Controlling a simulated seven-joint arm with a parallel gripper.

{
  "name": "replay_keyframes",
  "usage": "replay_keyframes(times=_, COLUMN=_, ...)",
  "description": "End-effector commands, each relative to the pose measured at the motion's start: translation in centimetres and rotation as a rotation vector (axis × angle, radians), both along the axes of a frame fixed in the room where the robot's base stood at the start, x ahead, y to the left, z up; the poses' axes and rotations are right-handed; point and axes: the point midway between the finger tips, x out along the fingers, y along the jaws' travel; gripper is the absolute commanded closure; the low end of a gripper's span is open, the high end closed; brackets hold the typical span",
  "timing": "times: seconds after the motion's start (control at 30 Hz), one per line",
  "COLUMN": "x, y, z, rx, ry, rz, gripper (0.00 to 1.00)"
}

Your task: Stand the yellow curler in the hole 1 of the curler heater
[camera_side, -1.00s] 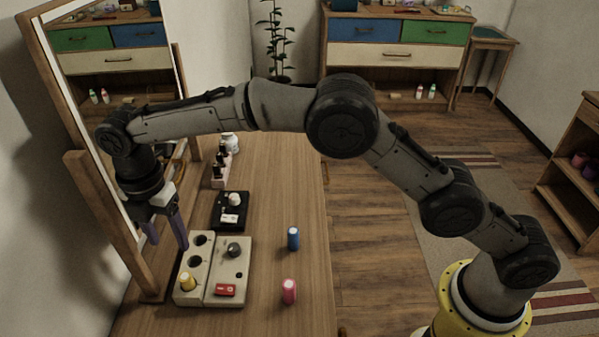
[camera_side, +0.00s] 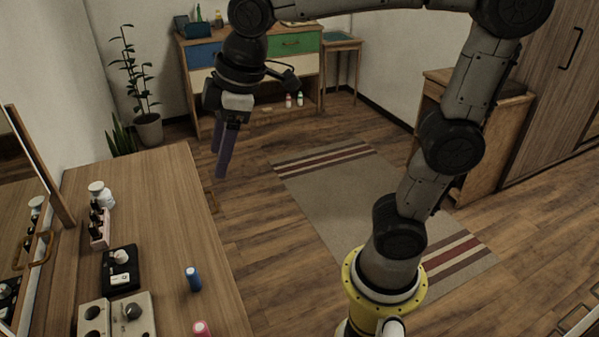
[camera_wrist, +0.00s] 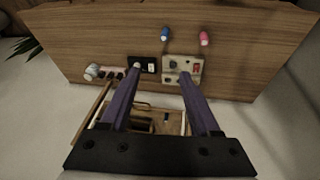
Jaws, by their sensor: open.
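The curler heater is a beige unit with a dark knob; its upper part shows at the bottom left of the side view (camera_side: 144,318), cut off by the picture's edge. One dark hole is visible on its left block. In the wrist view the heater (camera_wrist: 184,60) lies beyond my fingers, partly hidden by the right one. The yellow curler is in neither current view. My gripper (camera_side: 220,163) is open and empty, high and well to the right of the table's far part. Its two purple fingers also show apart in the wrist view (camera_wrist: 160,73).
A blue curler (camera_side: 193,278) and a pink curler (camera_side: 202,328) stand on the wooden table right of the heater. A black tray (camera_side: 108,283), a bottle rack (camera_side: 100,232) and a white jar (camera_side: 101,196) stand farther back. A framed mirror (camera_side: 30,170) borders the left side.

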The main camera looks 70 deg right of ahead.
Motion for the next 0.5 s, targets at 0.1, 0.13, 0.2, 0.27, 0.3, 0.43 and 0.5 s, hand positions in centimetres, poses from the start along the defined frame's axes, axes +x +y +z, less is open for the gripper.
replay_keyframes(times=0.1, x=-4.7, y=-2.7, z=-0.9, rx=0.060, ry=-0.045, rz=-0.205, gripper=0.37)
replay_keyframes(times=0.13, x=-5.8, y=-3.2, z=-1.2, rx=0.076, ry=-0.054, rz=-0.255, gripper=0.37)
replay_keyframes(times=0.2, x=-8.0, y=-4.2, z=-2.2, rx=0.110, ry=-0.076, rz=-0.363, gripper=0.37)
replay_keyframes(times=0.27, x=-9.6, y=-4.9, z=-3.1, rx=0.138, ry=-0.092, rz=-0.442, gripper=0.37)
replay_keyframes(times=0.3, x=-10.6, y=-5.2, z=-3.7, rx=0.155, ry=-0.102, rz=-0.489, gripper=0.37)
replay_keyframes(times=0.43, x=-12.5, y=-5.8, z=-5.1, rx=0.192, ry=-0.125, rz=-0.592, gripper=0.37)
replay_keyframes(times=0.5, x=-13.0, y=-5.9, z=-5.5, rx=0.203, ry=-0.131, rz=-0.622, gripper=0.37)
